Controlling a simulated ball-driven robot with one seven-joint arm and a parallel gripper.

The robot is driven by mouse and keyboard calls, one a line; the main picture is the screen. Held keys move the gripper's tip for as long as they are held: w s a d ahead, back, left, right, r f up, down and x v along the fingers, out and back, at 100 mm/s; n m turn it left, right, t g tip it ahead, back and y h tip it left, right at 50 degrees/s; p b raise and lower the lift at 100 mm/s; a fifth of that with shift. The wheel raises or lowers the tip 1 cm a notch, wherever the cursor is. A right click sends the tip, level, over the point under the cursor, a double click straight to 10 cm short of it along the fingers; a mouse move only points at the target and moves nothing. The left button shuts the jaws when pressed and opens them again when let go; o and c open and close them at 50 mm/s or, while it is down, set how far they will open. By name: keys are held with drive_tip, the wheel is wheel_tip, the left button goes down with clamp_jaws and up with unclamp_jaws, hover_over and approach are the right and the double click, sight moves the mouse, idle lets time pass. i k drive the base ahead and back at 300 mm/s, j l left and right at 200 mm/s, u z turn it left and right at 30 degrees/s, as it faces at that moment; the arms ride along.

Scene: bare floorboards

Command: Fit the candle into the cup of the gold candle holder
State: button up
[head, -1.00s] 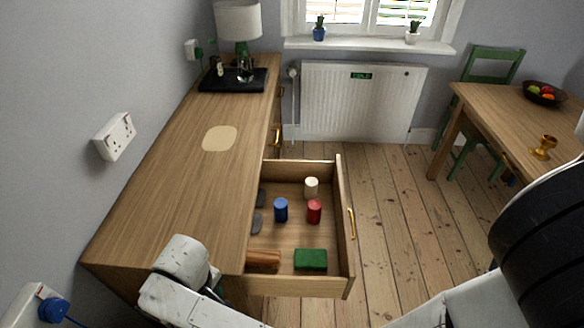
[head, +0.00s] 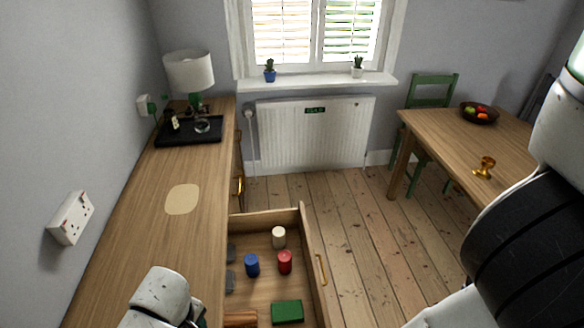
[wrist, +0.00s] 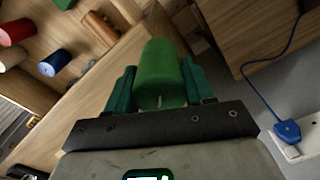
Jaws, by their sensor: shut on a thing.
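A green candle (wrist: 160,72) with a pale wick shows in the wrist view. My gripper (wrist: 158,82) is shut on it, with a dark green finger on each side, and the wick end faces the wrist camera. The gold candle holder (head: 484,167) stands upright on the wooden table (head: 440,140) at the right of the head view, far from my gripper. In the head view my arm's white links show at the bottom left, and the held candle cannot be made out there.
The open drawer (head: 312,250) of the desk (head: 150,240) holds white (head: 279,237), blue (head: 252,264) and red (head: 285,262) cylinders and a green block (head: 287,312). A fruit bowl (head: 479,113) sits behind the holder. Floorboards (head: 350,220) between desk and table are clear.

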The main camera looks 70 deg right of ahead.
sight(485, 167)
drive_tip(key=i+z, duration=0.1)
drive_tip(key=z, duration=0.35)
drive_tip(key=i+l+z, duration=0.1)
drive_tip(key=z, duration=0.35)
drive_tip(key=i+z, duration=0.1)
drive_tip(key=z, duration=0.35)
drive_tip(key=i+z, duration=0.1)
drive_tip(key=z, duration=0.35)
drive_tip(key=i+j+z, duration=0.1)
drive_tip(key=z, duration=0.35)
drive_tip(key=j+z, duration=0.1)
drive_tip(key=z, duration=0.35)
drive_tip(key=i+j+z, duration=0.1)
drive_tip(key=z, duration=0.3)
drive_tip(key=j+z, duration=0.25)
drive_tip(key=z, duration=0.2)
drive_tip(key=i, duration=0.05)
